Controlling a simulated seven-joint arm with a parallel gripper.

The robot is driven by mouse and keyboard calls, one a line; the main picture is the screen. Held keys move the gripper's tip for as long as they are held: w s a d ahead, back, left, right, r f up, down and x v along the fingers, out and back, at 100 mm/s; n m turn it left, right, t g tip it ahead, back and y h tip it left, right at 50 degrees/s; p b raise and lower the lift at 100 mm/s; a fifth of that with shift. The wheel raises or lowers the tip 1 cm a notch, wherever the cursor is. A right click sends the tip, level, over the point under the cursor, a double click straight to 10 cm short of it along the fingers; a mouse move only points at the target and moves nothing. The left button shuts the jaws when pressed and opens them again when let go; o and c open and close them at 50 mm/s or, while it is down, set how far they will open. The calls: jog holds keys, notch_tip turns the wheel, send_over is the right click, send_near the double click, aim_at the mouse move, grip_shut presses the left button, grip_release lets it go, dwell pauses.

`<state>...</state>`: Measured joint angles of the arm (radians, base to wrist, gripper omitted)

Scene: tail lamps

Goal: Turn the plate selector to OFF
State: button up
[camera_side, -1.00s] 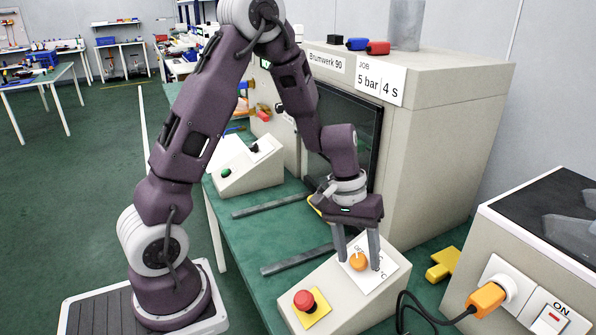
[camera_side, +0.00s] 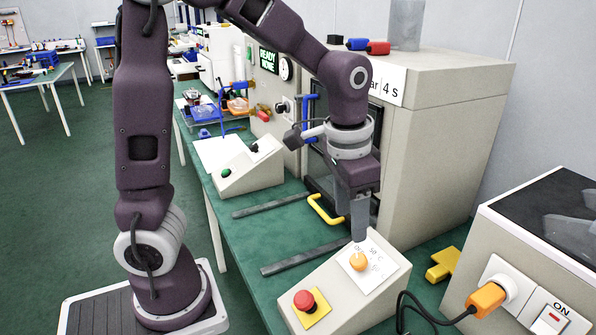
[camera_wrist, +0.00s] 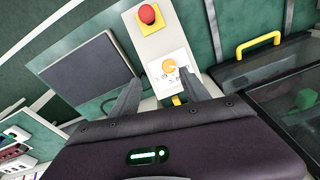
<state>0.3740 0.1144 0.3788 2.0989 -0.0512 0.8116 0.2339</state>
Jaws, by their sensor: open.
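The plate selector is an orange round knob (camera_side: 359,262) on a white label plate (camera_side: 378,272) on top of a sloped beige box (camera_side: 345,300). The label print is too small to read fully, and I cannot tell which mark the knob points at. My gripper (camera_side: 361,240) is open and points down just above the knob, seen edge-on in the side view, with its tips apart from the knob. In the wrist view the knob (camera_wrist: 170,66) appears between and slightly beyond the two fingertips (camera_wrist: 161,76).
A red push button (camera_side: 304,300) on a yellow plate sits on the same box. A yellow handle (camera_side: 325,212) is on the press behind my gripper. A black cable with an orange plug (camera_side: 487,298) runs to the right box. A yellow piece (camera_side: 442,264) lies nearby.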

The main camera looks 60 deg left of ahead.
jog(key=s+r+n+t, duration=0.1)
jog(key=s+r+t, duration=0.15)
jog(key=s, duration=0.55)
jog(key=s+r+n+t, duration=0.15)
jog(key=s+r, duration=0.25)
jog(key=s, duration=0.4)
jog(key=w+a+f+n+y, duration=0.35)
jog(key=w+a+n, duration=0.55)
jog(key=w+a, duration=0.8)
jog(key=w+a+f+n, duration=0.3)
jog(key=a+f, duration=0.3)
jog(key=a, duration=0.2)
jog(key=w+a+f+n+y, duration=0.1)
jog(key=w+a+f+n, duration=0.2)
jog(key=a+f, duration=0.4)
jog(key=shift+a+f+n, duration=0.3)
jog(key=shift+a+n, duration=0.45)
jog(key=shift+a, duration=0.05)
